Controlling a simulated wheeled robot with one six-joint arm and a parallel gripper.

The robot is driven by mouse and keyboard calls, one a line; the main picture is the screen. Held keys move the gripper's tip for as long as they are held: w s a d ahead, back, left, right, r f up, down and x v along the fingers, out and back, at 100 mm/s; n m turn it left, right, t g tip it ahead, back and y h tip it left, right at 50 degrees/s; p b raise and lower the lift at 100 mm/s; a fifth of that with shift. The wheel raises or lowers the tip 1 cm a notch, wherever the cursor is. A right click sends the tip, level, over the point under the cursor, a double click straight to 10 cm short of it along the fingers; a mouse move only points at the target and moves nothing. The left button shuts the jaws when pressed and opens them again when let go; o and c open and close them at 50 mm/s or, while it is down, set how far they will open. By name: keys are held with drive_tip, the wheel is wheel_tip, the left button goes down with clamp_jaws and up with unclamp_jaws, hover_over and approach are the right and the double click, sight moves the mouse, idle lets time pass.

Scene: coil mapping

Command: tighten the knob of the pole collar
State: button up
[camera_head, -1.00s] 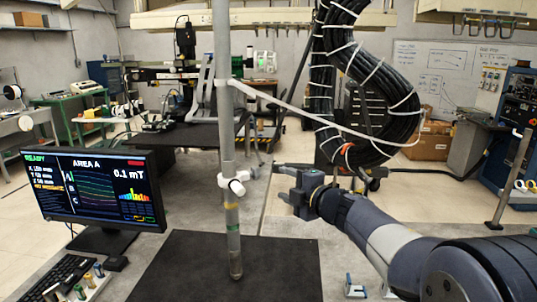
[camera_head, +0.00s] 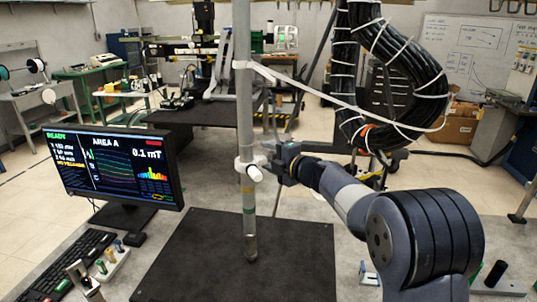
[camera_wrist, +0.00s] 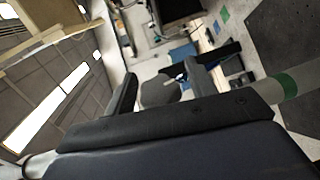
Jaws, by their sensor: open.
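A grey pole (camera_head: 243,110) stands upright on a black mat (camera_head: 190,262). A white collar with a stubby knob (camera_head: 254,173) sits around the pole, above a yellow band and a green band. My gripper (camera_head: 276,162) is just right of the collar, at about its height, with its fingers toward the pole. It is open. Contact with the knob cannot be told at this size. In the wrist view my gripper's dark fingers (camera_wrist: 168,88) stand apart. A grey tube with a green band (camera_wrist: 284,85), likely the pole, lies at the right there.
A monitor (camera_head: 118,170) and keyboard (camera_head: 65,262) are at the left. A thick black cable bundle (camera_head: 375,75) hangs behind my arm, and a pale cord (camera_head: 340,103) runs from the pole to it. Small bottles (camera_head: 110,255) stand by the keyboard.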

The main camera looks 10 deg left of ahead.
drive_tip(key=shift+w+a, duration=0.15)
drive_tip(key=shift+a, duration=0.05)
drive_tip(key=shift+c, duration=0.5)
drive_tip(key=c, duration=0.9)
drive_tip(key=shift+r+p, duration=0.15)
drive_tip(key=shift+p, duration=0.7)
